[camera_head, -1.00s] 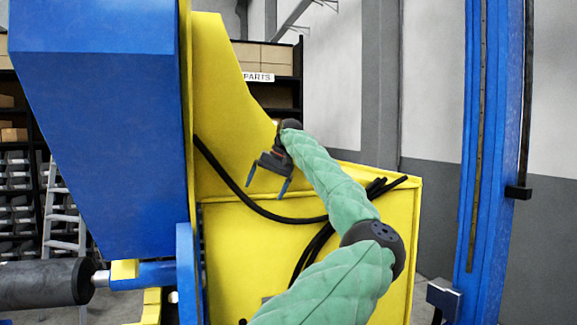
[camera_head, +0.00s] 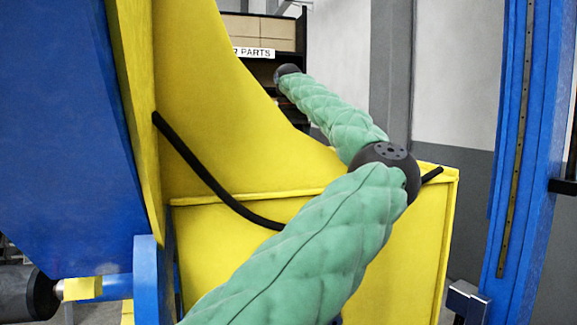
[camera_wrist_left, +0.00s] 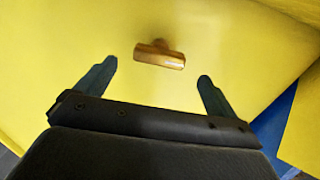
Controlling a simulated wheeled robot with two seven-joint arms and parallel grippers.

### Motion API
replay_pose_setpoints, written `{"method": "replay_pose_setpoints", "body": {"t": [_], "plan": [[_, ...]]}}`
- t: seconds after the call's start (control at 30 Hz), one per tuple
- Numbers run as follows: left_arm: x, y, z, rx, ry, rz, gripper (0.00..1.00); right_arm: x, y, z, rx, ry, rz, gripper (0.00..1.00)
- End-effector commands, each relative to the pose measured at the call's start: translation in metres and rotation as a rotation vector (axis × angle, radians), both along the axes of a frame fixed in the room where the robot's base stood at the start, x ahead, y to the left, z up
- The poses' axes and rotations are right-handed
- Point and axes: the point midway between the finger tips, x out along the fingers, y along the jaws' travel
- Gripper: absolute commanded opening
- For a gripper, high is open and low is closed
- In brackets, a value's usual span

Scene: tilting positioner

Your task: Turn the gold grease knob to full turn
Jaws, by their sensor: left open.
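The gold grease knob (camera_wrist_left: 160,55) shows in the left wrist view as a small T-shaped handle standing out from a yellow surface. Its bar lies roughly crosswise in the picture. My left gripper (camera_wrist_left: 157,70) is open, with one finger to each side of the knob and clear gaps between. No contact with the knob shows. How far the fingertips are from the yellow surface is hard to tell. In the head view my green-sleeved arm reaches toward the yellow frame, but its gripper is hidden, and I cannot make out the knob. My right gripper is in neither view.
The yellow frame (camera_head: 215,70) of the positioner fills the middle, with a black cable (camera_head: 210,175) across it. A large blue body (camera_head: 55,120) stands at left and a blue column (camera_head: 540,130) at right. A shelf with boxes (camera_head: 258,30) is behind.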

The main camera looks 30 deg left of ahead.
Motion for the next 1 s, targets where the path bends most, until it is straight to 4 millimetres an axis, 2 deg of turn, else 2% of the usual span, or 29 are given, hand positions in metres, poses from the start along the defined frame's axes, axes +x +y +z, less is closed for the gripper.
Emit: {"method": "replay_pose_setpoints", "body": {"t": [0.03,0.17,0.4,0.8,0.87,1.0], "plan": [[0.0,-0.001,-0.009,-0.001,0.0,-0.001,0.95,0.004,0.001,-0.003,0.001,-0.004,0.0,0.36],[0.0,-0.001,-0.028,-0.002,0.001,0.0,0.95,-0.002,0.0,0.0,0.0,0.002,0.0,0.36],[0.0,0.0,-0.048,0.001,0.002,0.001,0.95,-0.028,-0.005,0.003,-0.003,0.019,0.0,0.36],[0.0,0.0,-0.055,0.001,0.001,0.0,0.95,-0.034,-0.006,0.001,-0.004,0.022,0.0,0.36],[0.0,0.0,-0.055,0.001,0.001,0.0,0.85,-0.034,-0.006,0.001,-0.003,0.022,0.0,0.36],[0.0,0.0,-0.055,0.001,0.001,0.0,0.57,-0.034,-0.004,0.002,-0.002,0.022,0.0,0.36]]}}
